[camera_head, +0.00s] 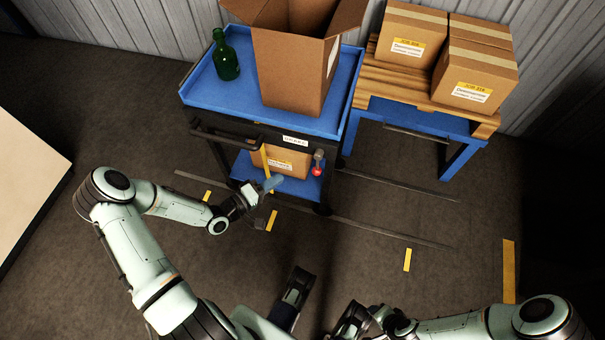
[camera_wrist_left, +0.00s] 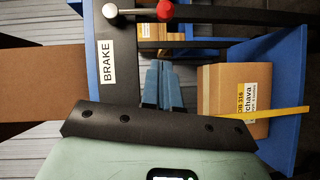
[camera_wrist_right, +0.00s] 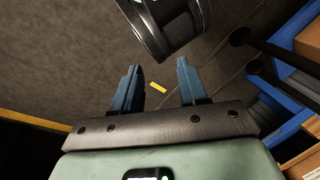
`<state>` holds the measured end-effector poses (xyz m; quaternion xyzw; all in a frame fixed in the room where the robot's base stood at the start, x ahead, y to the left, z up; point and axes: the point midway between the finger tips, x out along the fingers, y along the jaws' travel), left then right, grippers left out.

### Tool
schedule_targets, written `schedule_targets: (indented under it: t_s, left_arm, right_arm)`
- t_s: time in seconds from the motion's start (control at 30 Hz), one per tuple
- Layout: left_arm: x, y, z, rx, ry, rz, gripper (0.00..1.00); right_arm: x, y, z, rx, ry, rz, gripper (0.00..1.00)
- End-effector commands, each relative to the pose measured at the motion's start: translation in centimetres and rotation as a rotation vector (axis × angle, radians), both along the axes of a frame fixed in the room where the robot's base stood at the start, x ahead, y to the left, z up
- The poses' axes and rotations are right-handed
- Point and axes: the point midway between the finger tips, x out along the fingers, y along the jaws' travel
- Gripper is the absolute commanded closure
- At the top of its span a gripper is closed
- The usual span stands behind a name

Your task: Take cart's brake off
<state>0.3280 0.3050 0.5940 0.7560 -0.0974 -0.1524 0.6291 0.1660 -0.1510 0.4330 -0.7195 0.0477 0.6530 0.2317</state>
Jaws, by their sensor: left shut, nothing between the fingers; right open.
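The blue cart (camera_head: 213,92) stands ahead, with a white BRAKE label (camera_head: 295,140) on its dark front edge; the label also shows in the left wrist view (camera_wrist_left: 107,62). To the right of the label is the brake lever, its red knob (camera_head: 317,171) pointing down from a grey pivot. In the left wrist view the red knob (camera_wrist_left: 165,10) is at the top edge, at the end of a metal rod. My left gripper (camera_head: 274,182) is shut and empty, left of the knob and apart from it. My right gripper (camera_wrist_right: 158,72) is open and empty above the floor.
A green bottle (camera_head: 225,58) and an open cardboard box (camera_head: 290,70) stand on the cart's top; a smaller box (camera_head: 287,163) sits on its lower shelf. A dark handle bar (camera_head: 222,138) juts from the front. A table with boxes (camera_head: 475,75) stands close at right.

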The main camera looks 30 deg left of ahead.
Motion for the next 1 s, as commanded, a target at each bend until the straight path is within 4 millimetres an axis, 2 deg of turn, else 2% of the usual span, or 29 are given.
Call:
schedule_targets:
  t_s: [0.2,0.3,0.53,1.0]
  left_arm:
    - [4.6,-1.8,-0.7,-0.001,-0.002,-0.002,1.00]
    - [5.9,-2.9,-1.0,-0.002,0.001,-0.004,1.00]
    - [6.9,-5.2,-1.4,-0.001,0.001,-0.002,1.00]
    - [7.1,-5.6,-1.4,-0.001,0.000,0.001,1.00]
  right_arm:
    - [1.7,-0.9,-1.4,-0.022,-0.043,-0.019,0.57]
    - [2.3,-1.2,-1.8,-0.030,-0.061,-0.025,0.57]
    - [3.1,-1.6,-2.3,-0.040,-0.082,-0.034,0.57]
    - [3.3,-1.7,-2.3,-0.042,-0.086,-0.036,0.57]
